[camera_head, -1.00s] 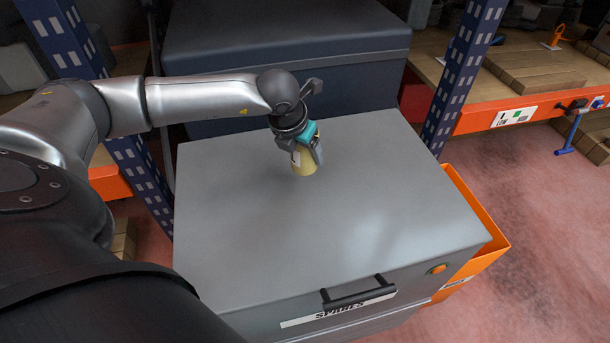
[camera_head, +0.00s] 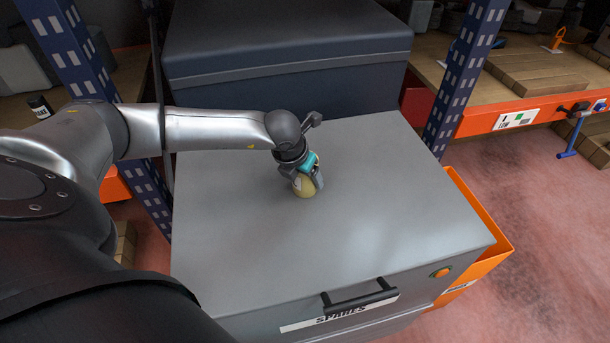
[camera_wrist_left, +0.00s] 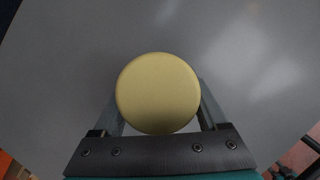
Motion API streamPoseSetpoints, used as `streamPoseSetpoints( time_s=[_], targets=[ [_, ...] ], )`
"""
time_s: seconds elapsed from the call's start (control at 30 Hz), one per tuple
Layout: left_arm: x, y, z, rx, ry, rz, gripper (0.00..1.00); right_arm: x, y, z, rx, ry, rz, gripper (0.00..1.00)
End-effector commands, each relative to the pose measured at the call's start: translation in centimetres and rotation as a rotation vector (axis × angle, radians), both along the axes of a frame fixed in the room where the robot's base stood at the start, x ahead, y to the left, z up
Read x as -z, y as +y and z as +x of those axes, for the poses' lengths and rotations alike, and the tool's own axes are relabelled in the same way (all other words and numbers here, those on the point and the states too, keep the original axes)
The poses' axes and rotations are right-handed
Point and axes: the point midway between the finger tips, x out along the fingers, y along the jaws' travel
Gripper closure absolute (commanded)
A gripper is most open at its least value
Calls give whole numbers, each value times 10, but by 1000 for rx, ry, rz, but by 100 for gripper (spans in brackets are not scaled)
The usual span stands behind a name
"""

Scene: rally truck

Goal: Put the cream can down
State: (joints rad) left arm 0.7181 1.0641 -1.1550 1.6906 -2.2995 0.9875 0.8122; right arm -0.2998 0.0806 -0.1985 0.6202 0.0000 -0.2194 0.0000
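The cream can (camera_head: 302,187) is at the middle of the grey spares chest's lid (camera_head: 330,240) in the head view. My left gripper (camera_head: 308,181) is around it from above, with its fingers on either side of the can. In the left wrist view the can's round cream top (camera_wrist_left: 158,92) sits between the two fingers (camera_wrist_left: 159,112), and the grey lid lies behind it. The can is at or very near the lid; I cannot tell whether its base touches. My right gripper is not in view.
The lid around the can is clear. A dark blue case (camera_head: 285,60) stands behind the chest. Blue rack posts (camera_head: 460,85) rise on both sides. An orange bin (camera_head: 480,220) is at the chest's right side, and a black handle (camera_head: 360,298) is at its front.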

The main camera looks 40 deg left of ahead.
Motion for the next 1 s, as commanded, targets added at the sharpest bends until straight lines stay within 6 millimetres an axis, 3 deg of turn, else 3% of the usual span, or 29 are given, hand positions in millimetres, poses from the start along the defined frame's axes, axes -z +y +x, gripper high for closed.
streamPoseSetpoints(
  time_s=[0.2,0.57,1.0],
  targets=[
    [-1,0,0,0,0,0,0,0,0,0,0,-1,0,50],
    [-7,0,-1,0,-1,0,0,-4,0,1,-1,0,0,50],
    [-80,-2,-31,1,-3,1,0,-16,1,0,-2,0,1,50]
  ],
)
